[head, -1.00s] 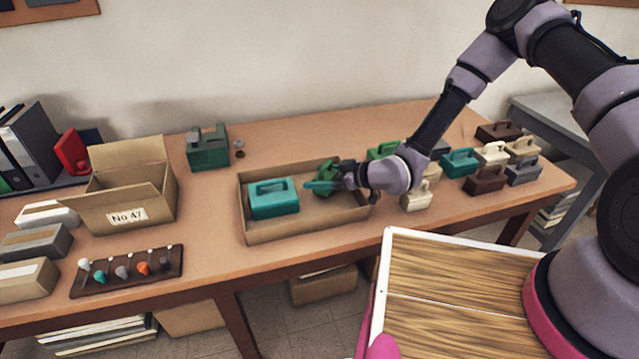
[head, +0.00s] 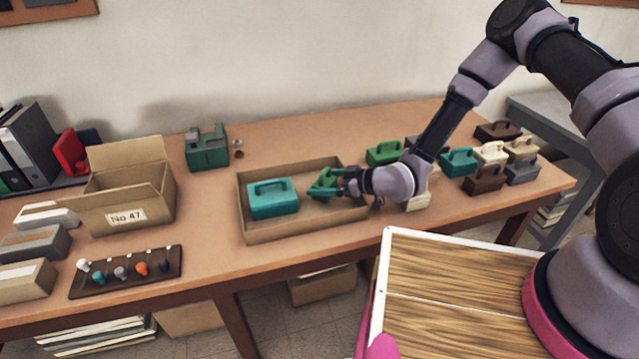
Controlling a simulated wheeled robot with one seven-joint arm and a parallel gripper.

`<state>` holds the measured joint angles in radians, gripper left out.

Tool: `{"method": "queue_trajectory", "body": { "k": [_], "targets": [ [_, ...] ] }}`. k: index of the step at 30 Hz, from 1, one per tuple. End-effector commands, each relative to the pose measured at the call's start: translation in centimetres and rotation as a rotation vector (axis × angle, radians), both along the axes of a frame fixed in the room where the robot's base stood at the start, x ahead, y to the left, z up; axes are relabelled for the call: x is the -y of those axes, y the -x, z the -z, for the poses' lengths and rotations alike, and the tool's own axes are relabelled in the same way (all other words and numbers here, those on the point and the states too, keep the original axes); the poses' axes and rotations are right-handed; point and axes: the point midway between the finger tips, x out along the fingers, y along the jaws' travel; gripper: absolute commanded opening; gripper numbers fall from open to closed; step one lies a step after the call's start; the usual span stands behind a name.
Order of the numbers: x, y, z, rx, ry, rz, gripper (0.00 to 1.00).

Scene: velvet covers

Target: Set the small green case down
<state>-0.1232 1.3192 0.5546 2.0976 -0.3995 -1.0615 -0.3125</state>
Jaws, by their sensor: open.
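The small green case (head: 327,179) is in the right part of a shallow cardboard tray (head: 300,227), partly hidden by my gripper. It looks to be on or very near the tray floor; I cannot tell whether its base touches. My gripper (head: 322,184) reaches in from the right, its teal fingers open and spread around the green case. I cannot tell whether a finger still touches it. A larger teal case (head: 272,200) sits upright in the left part of the tray, a little apart from the green one.
Another green case (head: 383,153) and several teal, cream, brown and grey cases stand to the right. An open box marked No 47 (head: 125,197) and a peg board (head: 127,272) are left. A dark green machine (head: 207,149) stands behind. Table lies bare between box and tray.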

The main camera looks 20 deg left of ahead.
Motion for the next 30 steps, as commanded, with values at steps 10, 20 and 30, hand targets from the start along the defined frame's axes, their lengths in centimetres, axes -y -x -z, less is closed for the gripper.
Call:
{"method": "queue_trajectory", "body": {
  "k": [10, 20, 30],
  "targets": [
    [6.7, 1.5, -2.9, 0.000, 0.000, 0.003, 1.00],
    [9.4, 2.2, -4.0, -0.001, 0.000, 0.001, 1.00],
    [11.4, -0.3, -4.9, 0.001, 0.103, 0.027, 1.00]
  ]
}}
